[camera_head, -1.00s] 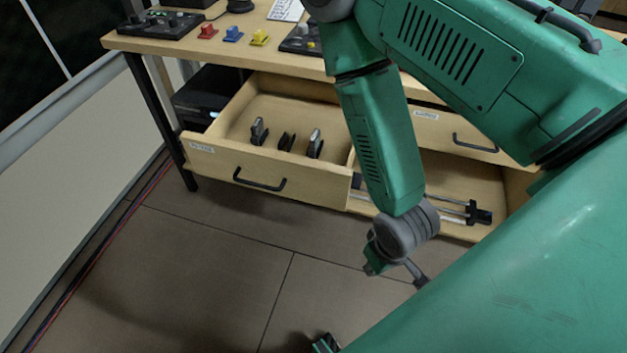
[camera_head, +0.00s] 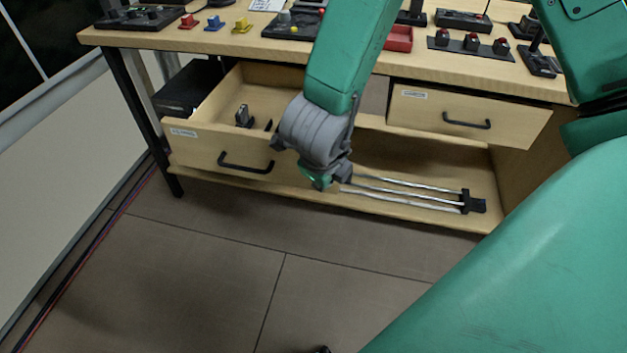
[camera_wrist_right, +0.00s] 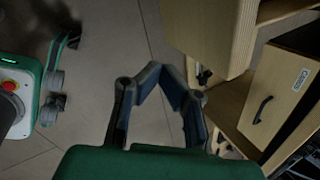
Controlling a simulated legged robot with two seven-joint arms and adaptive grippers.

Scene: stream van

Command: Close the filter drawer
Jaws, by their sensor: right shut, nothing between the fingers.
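The filter drawer, seen as the left drawer (camera_head: 205,152) in the camera_head view, is pulled out from under the desk. Its label is too small to read. Its black handle (camera_head: 246,163) is on the front, and a dark, upright item (camera_head: 243,116) stands inside. My right arm hides its right part. My right gripper (camera_wrist_right: 162,70) is shut and empty. In the camera_head view its wrist is in front of the drawer's right end, but I cannot tell whether it touches. A wooden panel (camera_wrist_right: 208,35), seemingly this drawer's front, is close beside the fingers in the right wrist view.
The right drawer (camera_head: 470,115) has a label and a black handle. A shelf below holds a tripod-like stand (camera_head: 420,195). The desk top (camera_head: 190,42) carries control panels and small coloured blocks. The tiled floor (camera_head: 190,270) in front is clear.

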